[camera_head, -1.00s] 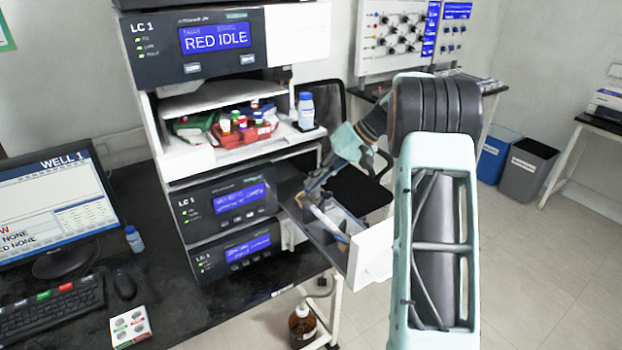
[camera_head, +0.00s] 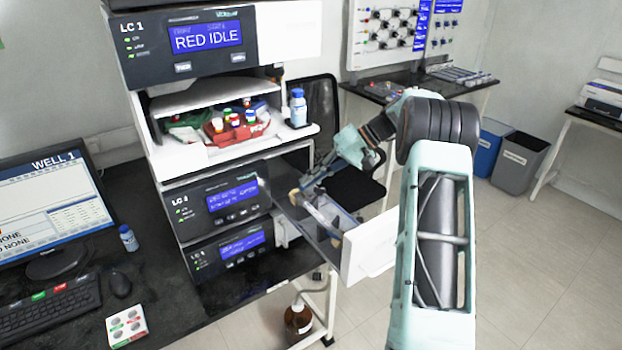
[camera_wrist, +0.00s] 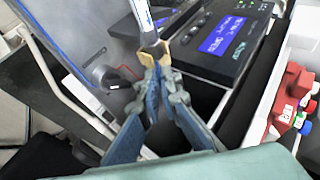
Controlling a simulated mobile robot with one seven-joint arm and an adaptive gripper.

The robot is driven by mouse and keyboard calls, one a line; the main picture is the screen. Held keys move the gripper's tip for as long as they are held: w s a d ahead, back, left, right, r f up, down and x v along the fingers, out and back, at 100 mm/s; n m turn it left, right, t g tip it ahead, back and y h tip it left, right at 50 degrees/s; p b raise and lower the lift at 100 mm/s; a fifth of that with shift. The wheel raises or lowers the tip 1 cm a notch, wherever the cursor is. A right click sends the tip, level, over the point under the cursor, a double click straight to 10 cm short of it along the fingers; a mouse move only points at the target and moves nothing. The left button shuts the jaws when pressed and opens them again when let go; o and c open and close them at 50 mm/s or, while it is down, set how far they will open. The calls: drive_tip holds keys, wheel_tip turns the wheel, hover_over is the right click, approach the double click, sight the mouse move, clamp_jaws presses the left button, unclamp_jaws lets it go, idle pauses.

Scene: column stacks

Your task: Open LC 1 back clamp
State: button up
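The LC 1 stack (camera_head: 180,55) stands on the black bench, its top display reading RED IDLE. Its column drawer (camera_head: 368,254) is pulled out to the right and holds a pale column (camera_head: 320,217). My gripper (camera_head: 305,188) is over the drawer at the back clamp. In the wrist view its fingertips (camera_wrist: 155,65) are close together on the brown clamp (camera_wrist: 154,48), beside the column (camera_wrist: 144,18). The clamp's catch is partly hidden.
Above the drawer, an open shelf holds a red vial tray (camera_head: 240,132) and a blue-capped bottle (camera_head: 298,108). The tray also shows at the wrist view's right (camera_wrist: 292,98). A monitor (camera_head: 45,205) stands left, a brown bottle (camera_head: 298,319) below.

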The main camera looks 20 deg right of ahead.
drive_tip(key=o, duration=0.4)
drive_tip(key=v, duration=1.2)
